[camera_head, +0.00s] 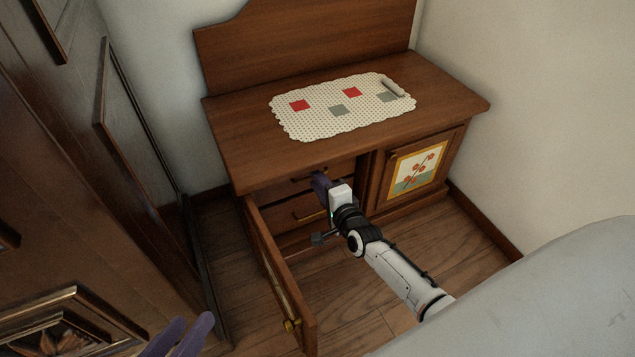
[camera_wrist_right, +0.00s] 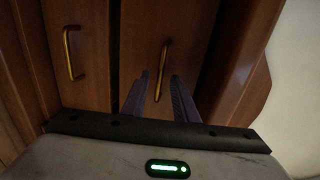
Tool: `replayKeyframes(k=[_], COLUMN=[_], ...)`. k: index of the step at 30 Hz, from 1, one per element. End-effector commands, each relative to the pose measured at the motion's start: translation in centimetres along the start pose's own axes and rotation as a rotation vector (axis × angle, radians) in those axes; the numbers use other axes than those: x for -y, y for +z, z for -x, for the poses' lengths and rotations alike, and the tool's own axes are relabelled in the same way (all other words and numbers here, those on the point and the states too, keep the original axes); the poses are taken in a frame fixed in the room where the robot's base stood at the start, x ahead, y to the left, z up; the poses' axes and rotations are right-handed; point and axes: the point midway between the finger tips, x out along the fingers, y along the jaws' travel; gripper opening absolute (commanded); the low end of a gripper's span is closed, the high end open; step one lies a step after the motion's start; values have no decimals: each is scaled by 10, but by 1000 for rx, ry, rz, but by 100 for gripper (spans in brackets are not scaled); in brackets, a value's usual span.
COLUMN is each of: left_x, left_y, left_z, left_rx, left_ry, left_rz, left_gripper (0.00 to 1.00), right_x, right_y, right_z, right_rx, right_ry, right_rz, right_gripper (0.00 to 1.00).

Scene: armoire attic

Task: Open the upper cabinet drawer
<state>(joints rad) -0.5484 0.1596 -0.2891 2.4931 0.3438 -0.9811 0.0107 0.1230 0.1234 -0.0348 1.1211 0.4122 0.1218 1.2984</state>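The wooden cabinet (camera_head: 345,95) has an open left compartment with two drawers inside. The upper drawer (camera_head: 340,170) looks shut, and its brass handle (camera_head: 308,178) is partly beside my right gripper (camera_head: 319,180). In the right wrist view, my right gripper (camera_wrist_right: 159,82) has its two purple fingers apart. The upper drawer's handle (camera_wrist_right: 162,62) shows between and just beyond the fingertips; I cannot tell whether they touch it. The lower drawer's handle (camera_wrist_right: 70,52) is to the left there. My left gripper (camera_head: 192,322) shows only purple fingers at the bottom edge, apart and empty.
The cabinet's left door (camera_head: 272,262) stands open toward me, close to the left of my right arm. The right door (camera_head: 417,168) with a flower picture is shut. A dotted mat (camera_head: 340,122) lies on top. A dark carved armoire (camera_head: 60,190) fills the left.

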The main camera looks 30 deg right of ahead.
Motion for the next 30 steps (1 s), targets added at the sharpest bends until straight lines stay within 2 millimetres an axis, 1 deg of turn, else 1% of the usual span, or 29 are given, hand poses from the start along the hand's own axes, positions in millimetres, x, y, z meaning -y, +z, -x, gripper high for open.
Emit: replayKeyframes(k=[2,6,7,30], left_x=[0,0,0,0], left_y=[0,0,0,0], left_z=[0,0,0,0], left_rx=[0,0,0,0], left_ry=[0,0,0,0], left_rz=[0,0,-1,-1], left_gripper=[31,31,31,31], right_x=[0,0,0,0], right_y=[0,0,0,0], right_z=[0,0,0,0], right_rx=[0,0,0,0], right_ry=[0,0,0,0], right_rz=[0,0,0,0], right_gripper=[25,1,0,0])
